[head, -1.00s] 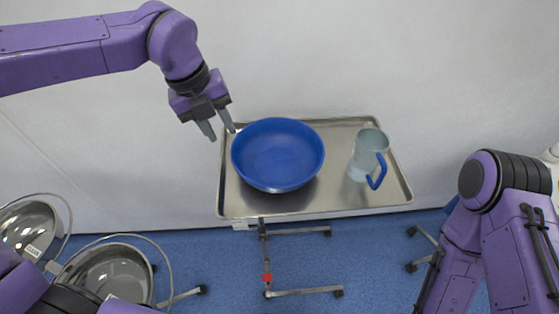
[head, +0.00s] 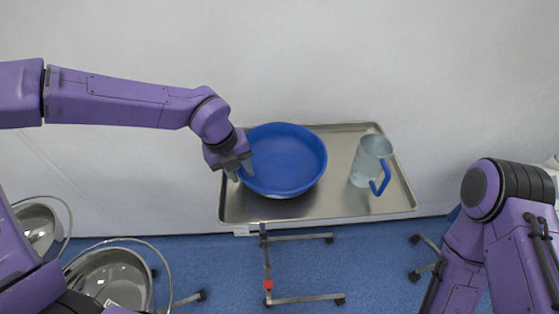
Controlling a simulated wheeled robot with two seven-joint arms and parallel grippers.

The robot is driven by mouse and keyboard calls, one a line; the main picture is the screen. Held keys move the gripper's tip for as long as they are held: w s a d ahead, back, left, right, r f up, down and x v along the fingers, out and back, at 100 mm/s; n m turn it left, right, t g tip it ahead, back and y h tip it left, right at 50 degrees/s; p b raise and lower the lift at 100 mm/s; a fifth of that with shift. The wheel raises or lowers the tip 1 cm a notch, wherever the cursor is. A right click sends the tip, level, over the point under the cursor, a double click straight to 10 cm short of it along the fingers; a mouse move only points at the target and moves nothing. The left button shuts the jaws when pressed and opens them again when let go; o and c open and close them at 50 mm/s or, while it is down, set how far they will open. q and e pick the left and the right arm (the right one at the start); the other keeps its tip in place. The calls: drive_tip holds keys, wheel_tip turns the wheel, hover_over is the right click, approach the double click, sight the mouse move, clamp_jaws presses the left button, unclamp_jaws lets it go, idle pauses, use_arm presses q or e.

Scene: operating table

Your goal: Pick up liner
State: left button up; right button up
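The blue bowl (head: 292,162), which I take to be the liner, sits upright on the left half of the metal tray. My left gripper (head: 241,172) is at the bowl's left rim. Its fingers are apart, one at the inner side of the rim and one outside it. The gripper covers a small part of the rim, and contact is hard to tell. My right arm is at the lower right; its gripper is out of view.
A clear jug (head: 370,158) with a blue handle stands on the right of the tray (head: 340,198). The tray is on a wheeled stand (head: 266,262). Steel buckets (head: 112,278) are at the lower left. A pale wall or sheet lies behind the tray.

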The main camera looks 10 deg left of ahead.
use_arm(q)
clamp_jaws()
